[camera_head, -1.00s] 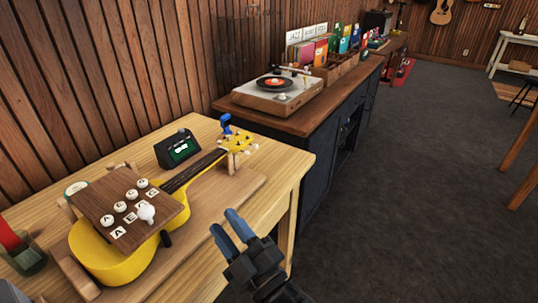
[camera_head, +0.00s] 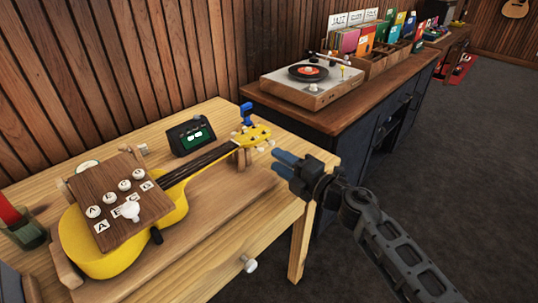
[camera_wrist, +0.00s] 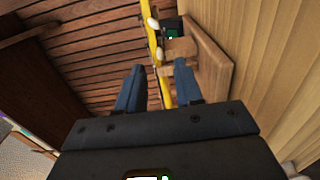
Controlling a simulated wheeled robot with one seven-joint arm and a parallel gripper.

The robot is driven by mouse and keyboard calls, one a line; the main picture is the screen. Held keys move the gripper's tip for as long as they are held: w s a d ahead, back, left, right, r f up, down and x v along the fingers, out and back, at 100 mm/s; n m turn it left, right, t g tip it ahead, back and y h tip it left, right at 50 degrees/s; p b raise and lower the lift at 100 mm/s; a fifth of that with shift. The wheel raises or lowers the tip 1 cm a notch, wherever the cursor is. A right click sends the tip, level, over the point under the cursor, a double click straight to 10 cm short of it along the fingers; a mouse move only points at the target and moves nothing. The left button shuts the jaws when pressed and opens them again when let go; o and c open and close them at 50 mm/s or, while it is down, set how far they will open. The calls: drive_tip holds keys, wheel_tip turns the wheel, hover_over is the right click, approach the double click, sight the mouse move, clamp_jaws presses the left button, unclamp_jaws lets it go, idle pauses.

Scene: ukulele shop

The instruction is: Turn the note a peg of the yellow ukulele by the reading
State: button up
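The yellow ukulele (camera_head: 110,257) lies on a wooden stand on the table. Its yellow headstock (camera_head: 254,136) points to the back right, with small white pegs along its edges and a blue clip-on piece (camera_head: 247,114) on it. A dark tuner (camera_head: 190,137) with a lit green screen stands behind the neck; its reading is too small to make out. My gripper (camera_head: 280,163) is open, its blue fingers just right of and in front of the headstock. In the wrist view the headstock (camera_wrist: 157,50) shows beyond and between the fingers (camera_wrist: 159,85). I cannot tell whether they touch a peg.
A brown board (camera_head: 112,183) with white knobs and letter labels covers the ukulele's body. A white knob (camera_head: 249,264) is at the table's front edge. A turntable (camera_head: 312,82) stands on the dark cabinet behind. The floor at right is free.

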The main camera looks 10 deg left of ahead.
sight(263, 151)
drive_tip(key=shift+b+x, duration=0.6)
drive_tip(key=shift+x, duration=1.85)
clamp_jaws()
